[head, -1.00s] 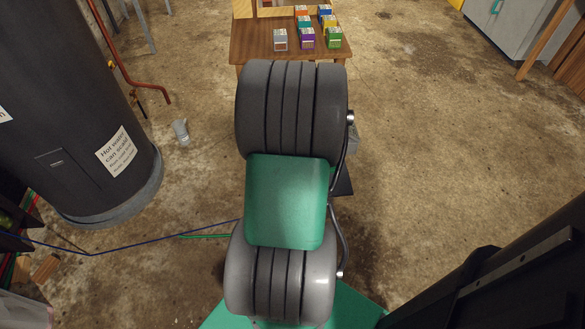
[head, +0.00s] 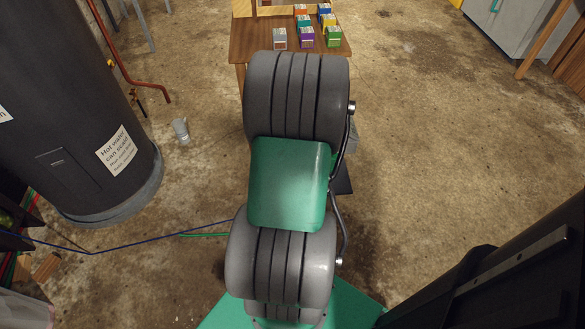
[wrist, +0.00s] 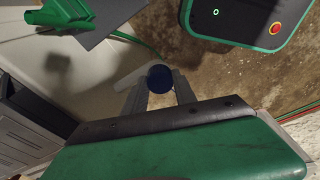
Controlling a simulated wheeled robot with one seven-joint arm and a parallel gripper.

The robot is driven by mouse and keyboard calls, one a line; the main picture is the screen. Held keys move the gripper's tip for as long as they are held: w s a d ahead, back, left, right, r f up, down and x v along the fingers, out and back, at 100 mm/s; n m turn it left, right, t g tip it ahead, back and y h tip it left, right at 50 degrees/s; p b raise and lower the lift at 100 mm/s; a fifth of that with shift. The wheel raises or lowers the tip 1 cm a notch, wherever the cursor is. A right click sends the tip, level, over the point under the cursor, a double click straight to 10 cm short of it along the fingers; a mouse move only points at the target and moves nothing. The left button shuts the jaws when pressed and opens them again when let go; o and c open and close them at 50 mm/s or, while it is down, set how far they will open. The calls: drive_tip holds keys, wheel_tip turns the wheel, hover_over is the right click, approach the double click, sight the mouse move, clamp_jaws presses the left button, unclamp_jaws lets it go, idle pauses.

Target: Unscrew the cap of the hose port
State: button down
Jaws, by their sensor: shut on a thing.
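The dark blue round cap (wrist: 160,77) shows in the wrist view, seen end on. My gripper (wrist: 161,85) has its two grey fingers on either side of the cap and is shut on it. The hose port behind the cap is hidden from this side. A short pale bar (wrist: 127,79) sticks out to the left beside the cap. In the head view my arm covers the gripper and the cap.
The dark water tank (head: 60,100) stands at the left. A wooden table (head: 262,45) with several small boxes is at the back. A clear cup (head: 181,130) sits on the concrete floor. A blue line (head: 150,238) and a green hose (head: 205,235) run low at left. The floor at right is open.

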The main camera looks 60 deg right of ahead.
drive_tip(key=shift+f+n, duration=0.1)
drive_tip(key=shift+n, duration=0.5)
drive_tip(key=shift+r+p, duration=1.05)
drive_tip(key=shift+r, duration=0.25)
wheel_tip(320, 180, up, 4)
drive_tip(key=p, duration=0.3)
drive_tip(key=shift+r, duration=0.15)
